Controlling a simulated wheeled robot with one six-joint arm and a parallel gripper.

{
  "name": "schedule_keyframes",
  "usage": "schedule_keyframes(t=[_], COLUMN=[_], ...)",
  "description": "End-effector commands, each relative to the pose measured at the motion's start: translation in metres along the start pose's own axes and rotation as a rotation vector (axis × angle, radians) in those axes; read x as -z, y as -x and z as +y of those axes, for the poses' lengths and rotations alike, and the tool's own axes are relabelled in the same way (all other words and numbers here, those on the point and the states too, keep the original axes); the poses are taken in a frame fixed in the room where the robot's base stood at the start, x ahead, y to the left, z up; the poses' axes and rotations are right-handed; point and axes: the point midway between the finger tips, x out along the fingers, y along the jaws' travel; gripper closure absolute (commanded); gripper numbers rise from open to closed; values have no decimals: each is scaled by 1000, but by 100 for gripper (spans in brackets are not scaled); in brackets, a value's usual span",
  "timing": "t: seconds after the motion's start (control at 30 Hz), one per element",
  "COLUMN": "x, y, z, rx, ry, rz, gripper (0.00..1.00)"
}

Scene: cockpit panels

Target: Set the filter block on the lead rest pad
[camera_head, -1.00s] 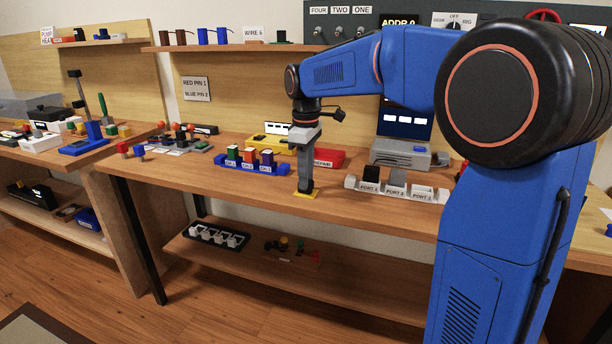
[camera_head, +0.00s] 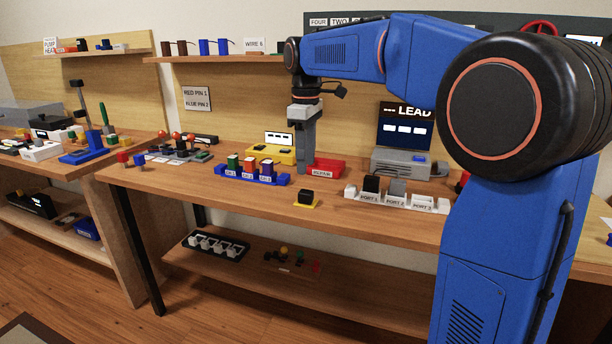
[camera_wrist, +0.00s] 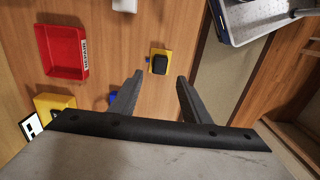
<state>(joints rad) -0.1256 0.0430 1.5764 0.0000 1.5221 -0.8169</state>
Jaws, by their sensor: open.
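The filter block (camera_head: 305,197) is a small black block. It sits on the yellow lead rest pad (camera_head: 297,206) near the front edge of the bench. In the wrist view the block (camera_wrist: 159,65) lies within the yellow pad (camera_wrist: 151,54), with yellow showing around it. My gripper (camera_head: 302,172) is raised above and behind the pad, clear of the block. In the wrist view its two fingers (camera_wrist: 160,82) are spread wide with nothing between them, and the block lies below and beyond them.
A red REPAIR tray (camera_head: 327,168) stands behind the pad. A blue rack (camera_head: 252,175) with coloured blocks is to the left. A white PORT rack (camera_head: 398,201) is to the right, and a grey machine with a LEAD screen (camera_head: 405,127) stands behind it. The bench around the pad is clear.

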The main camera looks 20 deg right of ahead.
Motion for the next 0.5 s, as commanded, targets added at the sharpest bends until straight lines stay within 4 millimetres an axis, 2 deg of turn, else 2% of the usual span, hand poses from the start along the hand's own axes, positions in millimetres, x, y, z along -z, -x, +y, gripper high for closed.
schedule_keyframes(t=[0.1, 0.2, 0.5], x=[0, 0, -1], y=[19, 30, 40], z=[0, 0, 0], rx=[-2, -1, -1], ry=[0, 0, -2], rz=[1, 1, 1], gripper=[57, 57, 57])
